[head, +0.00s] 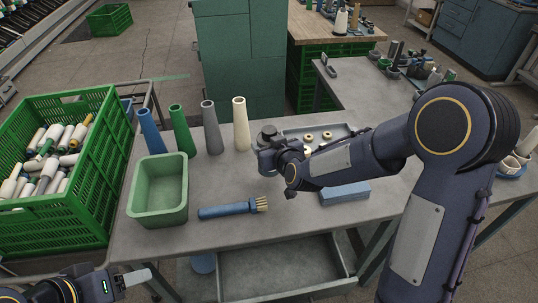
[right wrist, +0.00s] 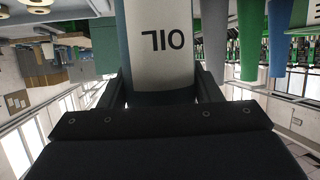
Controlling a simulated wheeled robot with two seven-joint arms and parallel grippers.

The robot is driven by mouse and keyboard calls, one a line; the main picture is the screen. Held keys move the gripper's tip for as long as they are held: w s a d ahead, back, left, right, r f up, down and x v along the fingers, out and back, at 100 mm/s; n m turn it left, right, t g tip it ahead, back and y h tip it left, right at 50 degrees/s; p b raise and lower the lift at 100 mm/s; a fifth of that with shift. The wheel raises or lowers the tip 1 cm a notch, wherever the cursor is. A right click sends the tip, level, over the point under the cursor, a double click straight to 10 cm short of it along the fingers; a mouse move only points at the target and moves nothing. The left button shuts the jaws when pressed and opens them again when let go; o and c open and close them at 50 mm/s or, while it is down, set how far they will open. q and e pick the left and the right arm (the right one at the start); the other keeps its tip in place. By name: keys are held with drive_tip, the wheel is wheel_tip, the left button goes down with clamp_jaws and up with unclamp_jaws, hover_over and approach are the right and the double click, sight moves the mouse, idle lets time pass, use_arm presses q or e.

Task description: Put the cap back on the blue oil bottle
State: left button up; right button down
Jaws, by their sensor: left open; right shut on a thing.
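My right gripper (head: 268,158) is at the back middle of the grey table. In the right wrist view its two fingers (right wrist: 158,95) are closed on the oil bottle (right wrist: 160,40), whose white label reads OIL upside down with a strip of blue beside it. In the head view the gripper and arm hide most or all of the bottle. A dark round thing (head: 268,131) shows just behind the gripper; I cannot tell whether it is the cap.
Blue, green, grey and cream cones (head: 239,125) stand along the back left. A green bin (head: 159,217), blue brush (head: 230,209) and blue block (head: 345,194) are on the table (head: 260,240). A tray (head: 342,130) holds small rings. A green crate (head: 40,235) of bobbins stands left.

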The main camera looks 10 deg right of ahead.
drive_tip(key=shift+w+d+f, duration=0.1)
drive_tip(key=shift+w+f, duration=0.2)
drive_tip(key=shift+w, duration=0.05)
drive_tip(key=f, duration=0.3)
drive_tip(key=shift+w+f, duration=0.3)
drive_tip(key=shift+f, duration=0.05)
drive_tip(key=shift+f+b, duration=0.2)
drive_tip(key=shift+b, duration=0.1)
drive_tip(key=shift+c, duration=2.2)
unclamp_jaws()
drive_tip(key=shift+s, duration=0.1)
drive_tip(key=shift+r, duration=0.15)
